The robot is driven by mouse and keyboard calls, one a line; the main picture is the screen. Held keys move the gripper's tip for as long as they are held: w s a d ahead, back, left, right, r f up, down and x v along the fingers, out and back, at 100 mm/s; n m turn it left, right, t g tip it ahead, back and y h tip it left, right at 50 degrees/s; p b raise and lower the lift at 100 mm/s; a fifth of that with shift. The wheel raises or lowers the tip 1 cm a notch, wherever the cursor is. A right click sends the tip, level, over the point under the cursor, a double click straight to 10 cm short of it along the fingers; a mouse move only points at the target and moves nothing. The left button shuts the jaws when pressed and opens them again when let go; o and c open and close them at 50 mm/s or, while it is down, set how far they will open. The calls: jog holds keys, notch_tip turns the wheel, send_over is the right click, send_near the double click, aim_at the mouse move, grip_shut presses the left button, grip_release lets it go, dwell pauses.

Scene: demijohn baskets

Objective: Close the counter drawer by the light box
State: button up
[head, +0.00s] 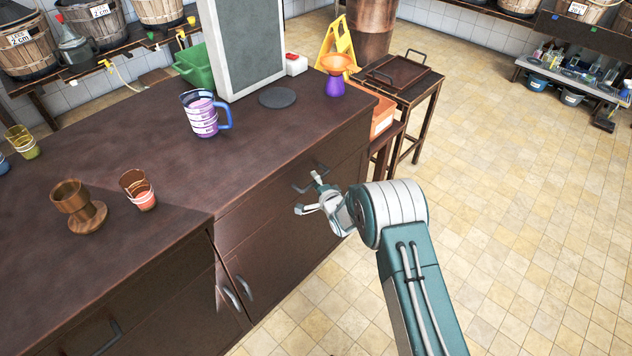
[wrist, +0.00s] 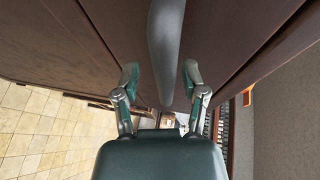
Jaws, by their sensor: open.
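The counter drawer (head: 262,213) is the dark brown top front on the counter's right part, below the light box (head: 245,45). It looks nearly flush with the counter; I cannot tell if a small gap remains. Its grey bar handle (head: 303,188) is partly behind my gripper (head: 308,193). In the wrist view the handle (wrist: 165,45) runs down between the two fingers of my gripper (wrist: 160,75), with the drawer front (wrist: 215,35) behind it. The fingers are open, one on each side of the handle, and I see no clear contact.
A measuring jug (head: 203,115), a dark disc (head: 277,97) and a purple vessel with an orange funnel (head: 335,80) stand on the counter. Cupboard handles (head: 237,292) are lower left. A side table (head: 400,80) is beyond the counter's end. Tiled floor (head: 520,200) at right is clear.

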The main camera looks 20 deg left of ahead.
jog(key=v, duration=1.2)
dwell(0.4)
